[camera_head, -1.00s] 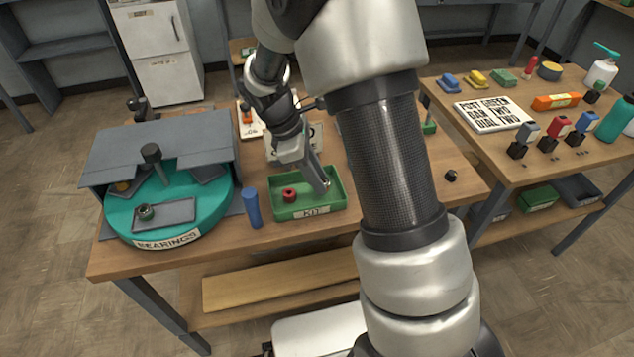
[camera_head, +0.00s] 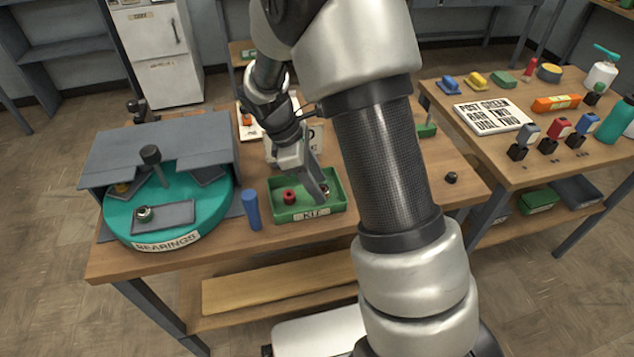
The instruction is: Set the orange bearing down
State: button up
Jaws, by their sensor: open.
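The green tray marked KIT (camera_head: 311,212) stands on the wooden table. My gripper (camera_head: 320,194) is open and low over the right part of this tray. A small metallic ring-shaped bearing (camera_head: 325,189) shows in the tray right beside the fingertips. The finger partly hides it, and I cannot make out an orange colour on it. A red ring-shaped part (camera_head: 290,196) sits in the left part of the tray, apart from the gripper.
A teal turntable marked BEARINGS (camera_head: 115,215), partly under a grey cover (camera_head: 160,145), stands to the left with a bearing (camera_head: 143,213) on it. A blue cylinder (camera_head: 251,210) stands between turntable and tray. A second table with several tools is at right.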

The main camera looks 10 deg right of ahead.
jog(key=p+v, duration=0.2)
jog(key=v, duration=1)
jog(key=s+d+r+m+t+y, duration=0.2)
jog(key=s+r+m+t, duration=0.1)
jog(key=s+r+m, duration=0.4)
jog(key=s+d+r+m+t+y, duration=0.2)
jog(key=s+r+m, duration=0.5)
jog(key=s, duration=0.6)
jog(key=shift+d+r+m+t, duration=0.25)
jog(key=shift+m+t, duration=0.25)
jog(key=shift+t, duration=0.4)
